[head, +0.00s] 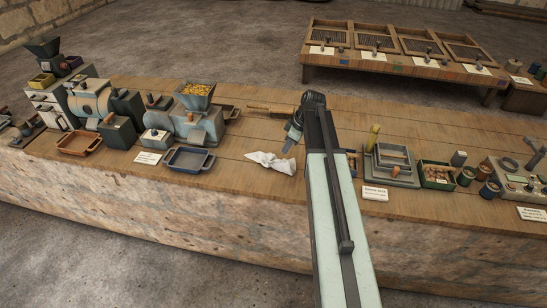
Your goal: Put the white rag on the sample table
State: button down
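The white rag (270,163) lies crumpled on the wooden top of the long stone-fronted counter, near its front edge. My arm reaches out over the counter from the lower right. My gripper (289,146) points down just above and to the right of the rag, with a small gap between them in the picture. Its fingers are too small and edge-on to tell open from shut. Which surface is the sample table is not marked legibly; a low wooden table (416,66) with several framed trays and cards stands at the back right.
Left of the rag stand a blue tray (190,160), a hopper machine with yellow grain (196,92) and a reddish tray (79,144). A wooden-handled tool (270,109) lies behind the rag. A sieve stack (391,160) and several small jars stand right of my arm.

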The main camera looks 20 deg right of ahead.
jog(key=shift+s+a+f+b, duration=0.15)
jog(key=shift+f+b, duration=0.35)
jog(key=shift+f, duration=0.75)
notch_tip(320, 180, down, 8)
jog(key=b, duration=0.7)
jog(key=shift+r+b, duration=0.15)
jog(key=shift+b, duration=0.2)
notch_tip(320, 180, up, 10)
jog(key=p, duration=1)
jog(key=s+a+f+n+g, duration=0.1)
jog(key=s+a+n, duration=0.1)
jog(key=a, duration=1.3)
jog(key=s+a+f+m+g+h, duration=0.1)
jog(key=s+a+m+h, duration=0.2)
jog(key=s+m, duration=0.8)
jog(key=shift+s+a+m+g+b, duration=0.3)
jog(key=shift+s+a+g, duration=0.1)
jog(key=shift+s+a, duration=0.7)
